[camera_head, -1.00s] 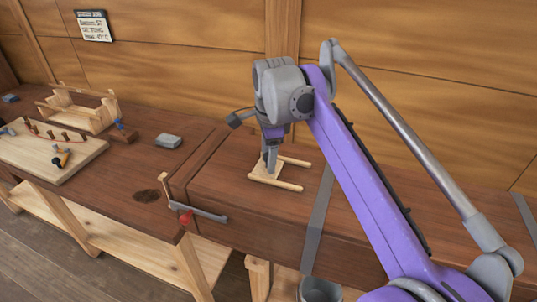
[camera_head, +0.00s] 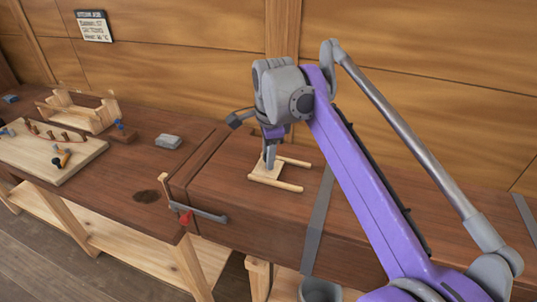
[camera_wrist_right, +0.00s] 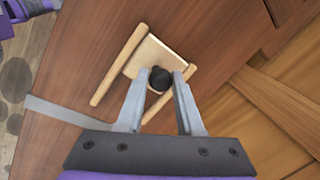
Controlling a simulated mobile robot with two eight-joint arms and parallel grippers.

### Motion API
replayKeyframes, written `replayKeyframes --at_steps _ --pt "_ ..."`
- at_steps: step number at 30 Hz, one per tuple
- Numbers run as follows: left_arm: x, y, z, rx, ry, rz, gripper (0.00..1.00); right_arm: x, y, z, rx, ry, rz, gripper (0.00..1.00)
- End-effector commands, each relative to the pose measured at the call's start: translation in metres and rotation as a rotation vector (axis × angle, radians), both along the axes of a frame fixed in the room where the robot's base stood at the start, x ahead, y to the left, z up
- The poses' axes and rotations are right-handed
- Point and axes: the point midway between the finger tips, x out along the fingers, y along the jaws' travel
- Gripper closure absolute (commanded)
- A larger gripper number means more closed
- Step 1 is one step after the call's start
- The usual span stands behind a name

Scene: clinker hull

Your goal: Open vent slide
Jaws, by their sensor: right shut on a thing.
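The vent slide (camera_head: 259,172) is a pale wood panel lying between two light wooden rails (camera_head: 276,184) on the dark wooden bench top. In the right wrist view the panel (camera_wrist_right: 150,54) shows between its rails, with a round black knob (camera_wrist_right: 160,79) at its near edge. My right gripper (camera_head: 269,163) points down at the panel. In the right wrist view its two fingers (camera_wrist_right: 160,82) are on either side of the knob and shut on it. The fingers hide the knob in the head view. My left gripper is not in view.
A clamp with a red part (camera_head: 187,217) sits at the bench's front edge. A grey strap (camera_head: 318,222) crosses the bench right of the rails. A grey block (camera_head: 168,141), a pegged board (camera_head: 50,160) and a wooden cradle (camera_head: 80,112) lie to the left.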

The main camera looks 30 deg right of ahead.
Motion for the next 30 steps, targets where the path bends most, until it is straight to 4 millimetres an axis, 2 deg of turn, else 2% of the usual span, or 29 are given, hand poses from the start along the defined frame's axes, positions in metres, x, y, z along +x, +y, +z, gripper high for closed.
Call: replayKeyframes --at_steps 22,30 --pt "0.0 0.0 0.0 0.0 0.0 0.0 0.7 -0.001 -0.001 0.001 -0.001 -0.002 -0.001 1.0" --pt "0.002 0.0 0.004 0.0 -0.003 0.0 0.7 -0.034 -0.031 0.001 -0.002 -0.002 -0.005 1.0"
